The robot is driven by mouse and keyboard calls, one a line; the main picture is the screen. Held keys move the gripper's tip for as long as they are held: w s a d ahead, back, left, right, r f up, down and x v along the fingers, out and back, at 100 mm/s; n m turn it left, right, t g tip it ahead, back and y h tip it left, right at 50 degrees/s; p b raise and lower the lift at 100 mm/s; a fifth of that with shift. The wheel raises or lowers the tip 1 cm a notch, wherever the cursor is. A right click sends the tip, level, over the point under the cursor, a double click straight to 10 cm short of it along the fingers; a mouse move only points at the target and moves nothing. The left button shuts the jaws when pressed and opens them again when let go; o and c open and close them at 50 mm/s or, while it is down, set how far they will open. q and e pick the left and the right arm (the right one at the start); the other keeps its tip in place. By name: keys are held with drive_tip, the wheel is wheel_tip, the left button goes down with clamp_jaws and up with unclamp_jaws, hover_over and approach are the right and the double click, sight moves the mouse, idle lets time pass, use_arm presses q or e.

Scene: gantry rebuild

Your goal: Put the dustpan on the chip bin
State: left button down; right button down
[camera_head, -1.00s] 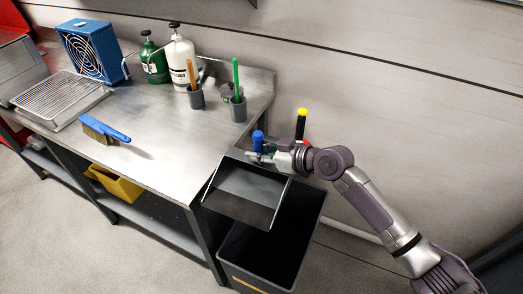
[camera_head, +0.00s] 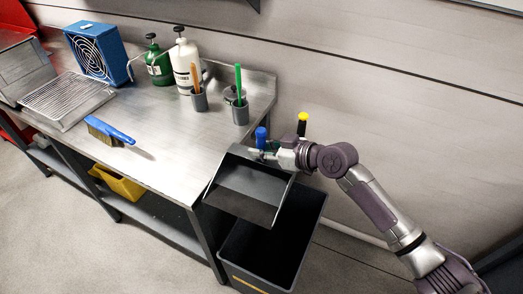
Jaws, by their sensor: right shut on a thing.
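The dark grey dustpan (camera_head: 248,190) with a blue handle end (camera_head: 261,137) is held above the bin, beside the right end of the bench. My right gripper (camera_head: 262,154) is shut on the dustpan near its handle. The pan part reaches toward the viewer, tilted. The black chip bin (camera_head: 262,262) stands open on the floor right of the bench, with a yellow mark low on its front. The dustpan covers part of the bin's far left opening. My left gripper is not in view.
The steel bench (camera_head: 165,160) holds a blue-handled brush (camera_head: 110,132), a wire-grid tray (camera_head: 65,100), a blue fan (camera_head: 97,52), green (camera_head: 158,67) and white (camera_head: 186,62) bottles, and grey cups (camera_head: 240,113). A yellow bin (camera_head: 118,183) sits below. A yellow-topped handle (camera_head: 303,120) stands behind my right gripper.

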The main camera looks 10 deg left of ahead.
sight(265, 136)
drive_tip(key=shift+r+p, duration=1.45)
drive_tip(key=shift+r, duration=1.1)
drive_tip(key=shift+s+a+p, duration=0.1)
drive_tip(key=shift+s+p, duration=0.15)
drive_tip(key=shift+p, duration=0.1)
drive_tip(key=s+a+p, duration=0.5)
drive_tip(key=s+p, duration=0.1)
drive_tip(key=s, duration=0.8)
drive_tip(key=s+a+p, duration=0.5)
drive_tip(key=s+p, duration=0.1)
drive_tip(key=s, duration=0.7)
drive_tip(key=shift+s+a, duration=0.2)
drive_tip(key=shift+s, duration=0.15)
